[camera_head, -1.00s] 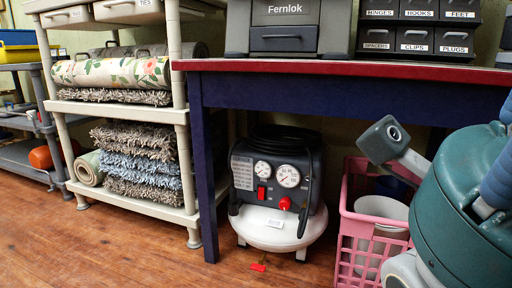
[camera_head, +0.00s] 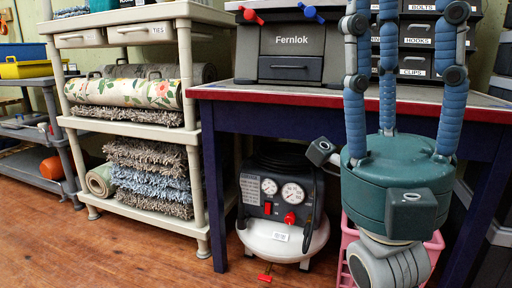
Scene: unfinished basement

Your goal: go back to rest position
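A teal round body (camera_head: 385,185) with blue ribbed sleeves and dark joints rises in front of the workbench on the right. A grey rounded part sits under it.
A workbench (camera_head: 300,97) with a grey Fernlok box (camera_head: 290,45) and labelled drawers stands ahead. A compressor (camera_head: 283,205) and a pink crate (camera_head: 346,240) are below it. A beige shelf (camera_head: 138,129) holds rolled rugs. Wooden floor (camera_head: 120,250) is clear at front left.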

